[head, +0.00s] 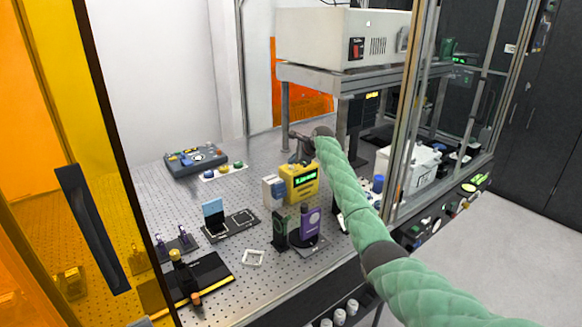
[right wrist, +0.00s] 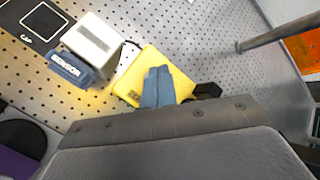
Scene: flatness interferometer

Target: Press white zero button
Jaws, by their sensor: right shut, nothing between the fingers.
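A yellow meter (head: 287,190) with a lit green display stands on the perforated metal table. In the right wrist view its yellow top (right wrist: 180,62) shows behind my fingers. My right gripper (head: 304,160) is just above the meter in the head view, pointing down. Its blue-grey fingers (right wrist: 158,80) are shut together with nothing between them and overlap the meter's top. I cannot tell whether they touch it. I cannot make out a white zero button; the fingers hide part of the meter. My left gripper is not in view.
A purple device (head: 311,221) and a dark green one (head: 280,231) stand in front. A shelf (head: 325,82) with a beige instrument (head: 320,38) rises behind. Frame posts stand to the right.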

